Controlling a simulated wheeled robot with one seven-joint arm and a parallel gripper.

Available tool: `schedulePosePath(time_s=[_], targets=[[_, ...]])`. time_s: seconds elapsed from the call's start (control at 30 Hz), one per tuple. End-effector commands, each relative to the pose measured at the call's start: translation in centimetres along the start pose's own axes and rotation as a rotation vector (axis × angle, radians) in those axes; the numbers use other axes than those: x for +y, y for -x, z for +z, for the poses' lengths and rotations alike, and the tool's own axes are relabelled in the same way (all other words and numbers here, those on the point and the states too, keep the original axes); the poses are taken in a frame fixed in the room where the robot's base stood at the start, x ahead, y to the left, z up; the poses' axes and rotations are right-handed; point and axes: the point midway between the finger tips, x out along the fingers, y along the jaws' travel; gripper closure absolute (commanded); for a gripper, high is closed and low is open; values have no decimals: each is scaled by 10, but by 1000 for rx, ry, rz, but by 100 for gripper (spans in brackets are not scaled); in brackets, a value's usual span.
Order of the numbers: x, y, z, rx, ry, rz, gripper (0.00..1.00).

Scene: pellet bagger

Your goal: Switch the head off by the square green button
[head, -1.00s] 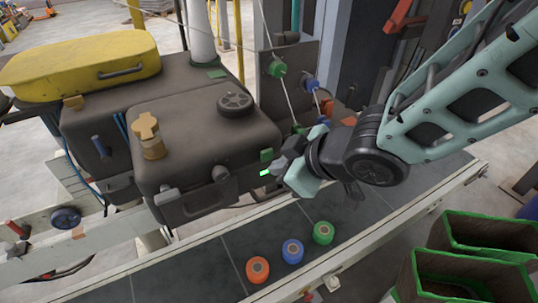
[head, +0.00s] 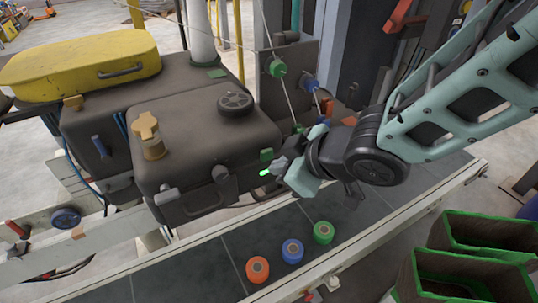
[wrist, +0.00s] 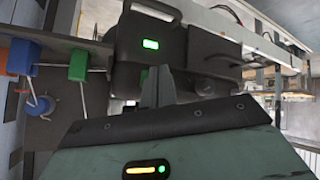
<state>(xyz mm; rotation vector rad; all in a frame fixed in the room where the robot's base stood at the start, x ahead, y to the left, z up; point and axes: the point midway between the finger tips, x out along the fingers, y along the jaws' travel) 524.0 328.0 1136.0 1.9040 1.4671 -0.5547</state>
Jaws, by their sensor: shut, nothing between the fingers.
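The dark grey head housing (head: 205,145) stands over the belt. On its right face a square green button (head: 266,154) sits above a small bright green light (head: 265,172). My gripper (head: 279,166) is shut and empty, its tips just right of that face, close to the button and light. I cannot tell whether they touch it. In the wrist view, my gripper's tips (wrist: 158,72) point at the housing (wrist: 190,48), with the bright green light (wrist: 150,44) just beyond them.
Green (head: 277,67) and blue (head: 309,83) knobs on rods stand behind my gripper. Green-rimmed bins (head: 480,235) stand at the right. A yellow case (head: 80,65) lies at the upper left.

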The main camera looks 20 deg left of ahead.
Motion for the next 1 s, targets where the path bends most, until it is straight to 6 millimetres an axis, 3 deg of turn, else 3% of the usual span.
schedulePosePath(time_s=[1.0], targets=[[5,-6,-5,0,0,0,100]])
